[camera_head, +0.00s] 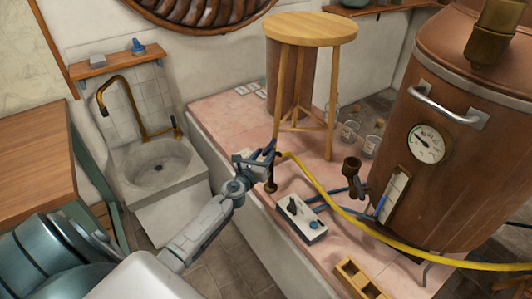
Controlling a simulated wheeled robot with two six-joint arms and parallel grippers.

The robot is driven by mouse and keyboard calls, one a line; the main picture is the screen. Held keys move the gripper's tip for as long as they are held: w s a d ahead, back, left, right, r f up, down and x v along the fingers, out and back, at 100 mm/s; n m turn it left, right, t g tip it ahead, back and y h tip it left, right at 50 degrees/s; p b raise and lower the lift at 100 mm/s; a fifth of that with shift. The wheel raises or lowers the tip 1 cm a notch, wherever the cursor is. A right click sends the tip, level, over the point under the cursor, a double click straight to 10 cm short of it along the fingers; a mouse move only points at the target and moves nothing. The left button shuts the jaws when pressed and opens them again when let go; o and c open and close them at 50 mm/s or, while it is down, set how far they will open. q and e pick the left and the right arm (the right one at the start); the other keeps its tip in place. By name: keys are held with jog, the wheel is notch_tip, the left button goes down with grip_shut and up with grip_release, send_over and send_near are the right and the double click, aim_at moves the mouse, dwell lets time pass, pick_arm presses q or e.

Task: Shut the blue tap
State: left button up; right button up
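The blue tap handle (268,146) shows as a small blue lever on a dark fitting at the left end of a yellow hose (340,205). A brass foot (271,187) stands below it on the pink tiled ledge. My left gripper (256,158) is right at the blue lever, and its grey fingers partly cover it. I cannot tell whether they touch it, or how far apart they are. How far the tap is turned is too small to tell. My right gripper is not in view.
A wooden stool (311,28) stands behind the tap. A white box with a blue knob (314,225) and a wooden rack (358,278) lie nearer on the ledge. A large copper vessel (465,160) fills the right. A stone sink (158,165) is at left.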

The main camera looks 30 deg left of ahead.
pick_arm(q)
jog(key=shift+w+a, duration=0.15)
jog(key=shift+w, duration=0.75)
grip_shut()
